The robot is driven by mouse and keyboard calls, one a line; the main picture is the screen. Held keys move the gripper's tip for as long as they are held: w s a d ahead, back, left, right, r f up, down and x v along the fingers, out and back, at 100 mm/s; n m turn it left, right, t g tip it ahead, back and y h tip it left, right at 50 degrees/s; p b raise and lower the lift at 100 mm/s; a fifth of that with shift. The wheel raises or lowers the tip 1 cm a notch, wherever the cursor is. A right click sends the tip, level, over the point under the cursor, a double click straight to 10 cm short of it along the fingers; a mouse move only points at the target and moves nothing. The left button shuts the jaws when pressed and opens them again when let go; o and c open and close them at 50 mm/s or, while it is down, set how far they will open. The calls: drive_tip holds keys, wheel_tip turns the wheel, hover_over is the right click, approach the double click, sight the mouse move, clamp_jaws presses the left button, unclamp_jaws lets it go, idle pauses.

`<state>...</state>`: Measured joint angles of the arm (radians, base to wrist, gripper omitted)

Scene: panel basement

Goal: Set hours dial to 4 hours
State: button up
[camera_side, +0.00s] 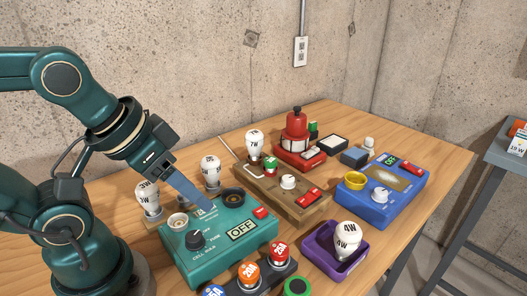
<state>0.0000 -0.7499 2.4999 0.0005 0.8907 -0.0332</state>
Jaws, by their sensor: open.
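Several dials are in view; the labels are too small to tell which one counts hours. A black dial (196,240) sits on the front left of the teal box (227,257), which has a display (241,230) reading OFF. A white knob (380,195) is on the blue box (408,185) at the right. Another white knob (288,181) is on the brown box (303,208) in the middle. My gripper (207,207) is open and empty, pointing down over the back of the teal box, behind the black dial. One blue-grey finger shows clearly; the other is hidden.
White bulbs (149,197) stand left of and behind the teal box. A purple tray (322,256) holds a 4W bulb (347,238). A dark rack (265,279) with coloured round pieces is in front. A red device (296,130) stands at the back. Bare wood (428,160) shows at the right.

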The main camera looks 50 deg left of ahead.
sight(288, 178)
drive_tip(key=w+a+r+t+y, duration=0.1)
drive_tip(key=w+a+r+t, duration=0.3)
drive_tip(key=w, duration=0.4)
drive_tip(key=w+a+r+t+y, duration=0.1)
drive_tip(key=w+a+r+t, duration=0.1)
drive_tip(key=w+r+t, duration=0.45)
drive_tip(key=w+f+m+g+h, duration=0.1)
drive_tip(key=w+f+g+h, duration=0.1)
drive_tip(key=f, duration=0.4)
drive_tip(key=w+f+m+g+h, duration=0.1)
drive_tip(key=f+m+g, duration=0.1)
drive_tip(key=f, duration=0.4)
drive_tip(key=w+f+m+g+h, duration=0.2)
drive_tip(key=f+g, duration=0.2)
drive_tip(key=f, duration=0.1)
drive_tip(key=shift+w+d+f+h, duration=0.3)
drive_tip(key=shift+w+f, duration=0.05)
drive_tip(key=shift+f, duration=0.3)
drive_tip(key=shift+x, duration=2.4)
drive_tip(key=shift+w+a, duration=0.1)
clamp_jaws()
